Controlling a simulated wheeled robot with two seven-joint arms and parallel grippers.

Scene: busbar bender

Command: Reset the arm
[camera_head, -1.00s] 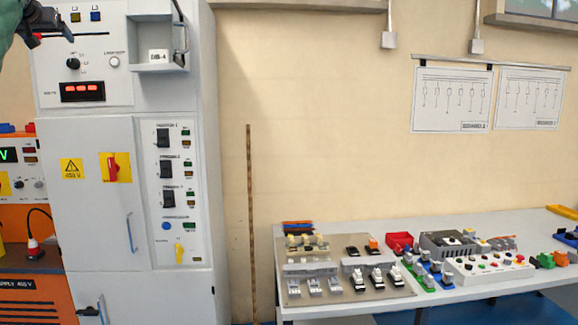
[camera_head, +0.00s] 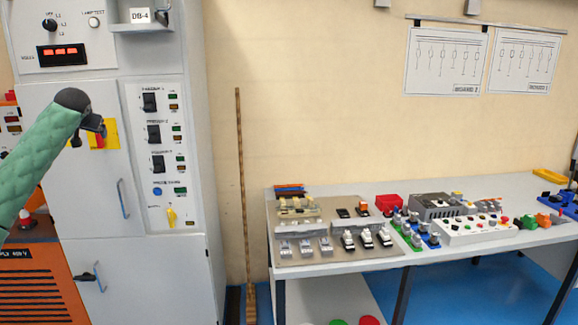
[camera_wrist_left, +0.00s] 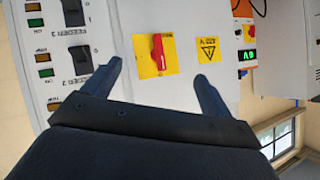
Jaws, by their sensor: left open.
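My left gripper (camera_head: 90,137) is at the left of the head view, at the end of a green-sleeved arm. It is in front of the grey cabinet's red rotary handle on a yellow plate (camera_head: 110,133), partly hiding it. In the left wrist view my two dark fingers (camera_wrist_left: 158,82) are spread apart with nothing between them. The red handle (camera_wrist_left: 157,52) on its yellow plate shows beyond and between the fingertips. I cannot tell any contact with it. My right gripper is not in view.
The grey cabinet (camera_head: 150,280) has a column of black feeder switches (camera_head: 153,134) and a blue door pull (camera_head: 122,198). An orange supply unit (camera_head: 40,285) stands at left. A table (camera_head: 340,258) with electrical parts is at right. A broom (camera_head: 243,190) leans on the wall between.

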